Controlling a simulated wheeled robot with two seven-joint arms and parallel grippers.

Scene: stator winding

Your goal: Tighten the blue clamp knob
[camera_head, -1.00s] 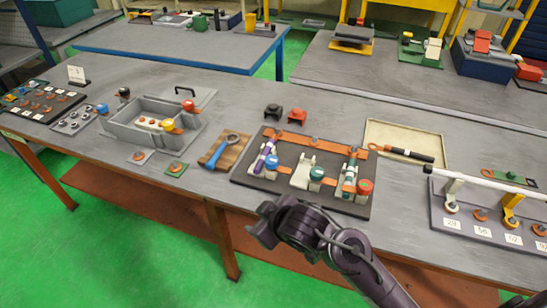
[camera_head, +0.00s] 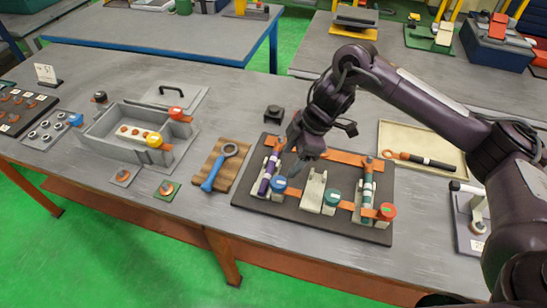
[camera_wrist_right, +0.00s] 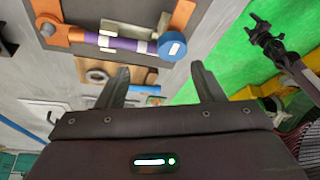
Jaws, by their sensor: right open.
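The blue clamp knob (camera_head: 280,184) sits at the front of the left clamp on the dark fixture board (camera_head: 330,228). In the right wrist view the blue knob (camera_wrist_right: 174,48) and purple rod (camera_wrist_right: 122,43) show beyond the fingers. My right gripper (camera_head: 287,168) is above the left clamp, close to the knob. In its wrist view the gripper (camera_wrist_right: 163,82) is open, with nothing between its fingers. A dark gripper (camera_wrist_right: 258,32), apparently my left one, shows at the upper right there, its jaw state unclear.
A blue-handled wrench (camera_head: 214,174) lies on a wooden block to the left. A tray (camera_head: 454,174) is right of the board. A black part (camera_head: 273,114) stands behind.

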